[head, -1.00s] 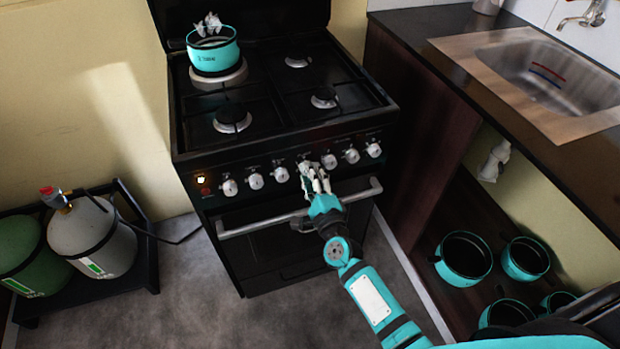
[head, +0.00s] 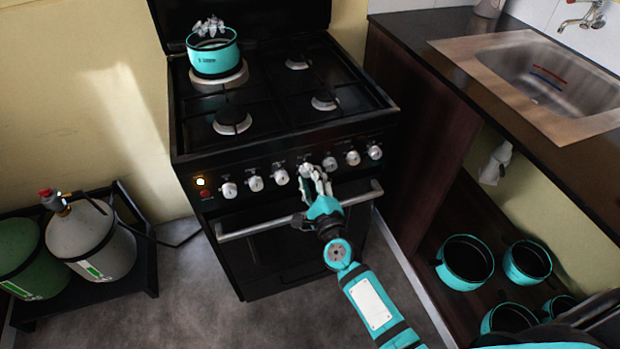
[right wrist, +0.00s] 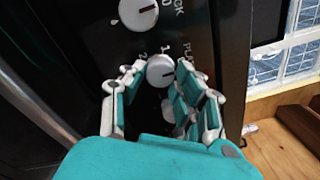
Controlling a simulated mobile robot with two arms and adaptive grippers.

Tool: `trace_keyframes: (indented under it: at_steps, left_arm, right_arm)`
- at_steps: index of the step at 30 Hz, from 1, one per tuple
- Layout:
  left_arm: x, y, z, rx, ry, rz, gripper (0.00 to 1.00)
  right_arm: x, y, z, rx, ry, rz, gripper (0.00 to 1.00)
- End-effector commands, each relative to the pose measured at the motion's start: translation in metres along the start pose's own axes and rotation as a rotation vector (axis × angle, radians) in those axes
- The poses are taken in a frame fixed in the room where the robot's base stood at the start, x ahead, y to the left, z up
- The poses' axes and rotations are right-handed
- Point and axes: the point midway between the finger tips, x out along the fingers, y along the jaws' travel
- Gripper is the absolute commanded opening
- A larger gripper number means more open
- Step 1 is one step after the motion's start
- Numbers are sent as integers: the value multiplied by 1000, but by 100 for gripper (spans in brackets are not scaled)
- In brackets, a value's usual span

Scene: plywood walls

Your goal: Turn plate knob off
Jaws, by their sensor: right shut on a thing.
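A row of silver knobs runs along the black stove's front panel. My right gripper (head: 316,180) is at the middle of this row. In the right wrist view the gripper (right wrist: 158,88) has its fingers on both sides of a round knob (right wrist: 160,70) and is shut on it. Small numbers and a partly hidden label beginning with "PL" are beside this knob. The fingers cover much of it in the head view. A neighbouring knob (right wrist: 138,12) shows at the top of the wrist view. My left gripper is out of view.
A turquoise pot (head: 213,56) with a pale object at its top stands on the back-left plate (head: 219,78). The oven handle (head: 262,227) runs just below the knobs. Gas cylinders (head: 100,243) stand at left, and a sink (head: 548,73) and several pots are at right.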

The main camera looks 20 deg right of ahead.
Motion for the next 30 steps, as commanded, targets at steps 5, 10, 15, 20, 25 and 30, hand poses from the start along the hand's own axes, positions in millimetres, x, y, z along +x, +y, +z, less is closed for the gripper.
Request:
trace_keyframes:
  at_steps: [5,10,15,20,25,30]
  left_arm:
    - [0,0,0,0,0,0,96]
    - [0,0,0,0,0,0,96]
    - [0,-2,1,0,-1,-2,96]
    - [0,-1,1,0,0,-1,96]
    - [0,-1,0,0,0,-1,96]
    - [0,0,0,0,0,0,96]
  right_arm:
    - [0,1,-1,1,2,1,49]
    - [0,0,0,0,1,0,54]
    - [-2,0,0,0,1,0,54]
    - [-21,1,-1,-1,2,2,54]
    - [-57,2,-1,-2,2,4,54]
    - [-92,1,-1,-2,2,4,54]
